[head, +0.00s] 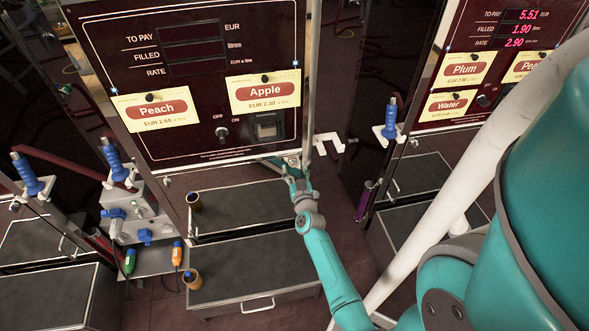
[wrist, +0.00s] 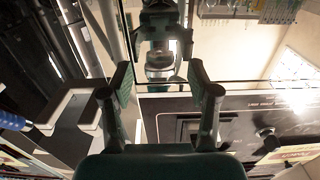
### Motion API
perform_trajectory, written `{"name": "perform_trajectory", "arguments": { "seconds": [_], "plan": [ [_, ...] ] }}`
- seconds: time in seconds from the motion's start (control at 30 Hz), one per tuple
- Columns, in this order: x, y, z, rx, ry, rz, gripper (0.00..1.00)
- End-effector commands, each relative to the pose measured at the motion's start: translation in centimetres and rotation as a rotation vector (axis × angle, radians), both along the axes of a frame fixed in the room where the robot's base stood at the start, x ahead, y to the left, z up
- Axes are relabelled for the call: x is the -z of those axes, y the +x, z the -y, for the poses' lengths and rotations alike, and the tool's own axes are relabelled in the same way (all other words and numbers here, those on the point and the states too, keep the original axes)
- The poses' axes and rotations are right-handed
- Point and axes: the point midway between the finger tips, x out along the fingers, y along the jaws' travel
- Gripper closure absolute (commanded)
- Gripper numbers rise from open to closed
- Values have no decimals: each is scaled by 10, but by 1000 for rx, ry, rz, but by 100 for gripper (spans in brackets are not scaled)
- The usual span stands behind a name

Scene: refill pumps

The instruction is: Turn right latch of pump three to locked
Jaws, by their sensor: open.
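A dark red pump panel (head: 190,75) with Peach and Apple cards fills the upper middle of the head view; its displays are dark. No pump number is readable, so I cannot tell whether it is pump three. My gripper (head: 298,186) is at the panel's lower right corner, in front of the frame. In the wrist view my gripper (wrist: 160,74) has its fingers spread wide with nothing clearly held between them. The panel also shows upside down there (wrist: 260,104). I cannot make out the right latch; the gripper and arm may cover it.
A white bracket (head: 329,143) juts out right of my gripper. A grey drawer cabinet (head: 250,262) stands below the panel. A valve block (head: 128,205) with blue handles is at left. Another pump (head: 505,70), with lit pink digits, is at right.

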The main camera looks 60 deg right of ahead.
Motion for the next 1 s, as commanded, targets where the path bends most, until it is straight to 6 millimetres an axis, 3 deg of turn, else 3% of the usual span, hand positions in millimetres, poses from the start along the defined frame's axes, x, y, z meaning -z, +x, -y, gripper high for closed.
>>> {"name": "perform_trajectory", "arguments": {
  "seconds": [0.37,0.4,0.63,1.0],
  "plan": [
    [0,4,5,0,0,0,40],
    [0,4,5,0,0,0,42],
    [0,4,5,0,0,0,100],
    [0,4,5,0,30,35,100]
  ]
}}
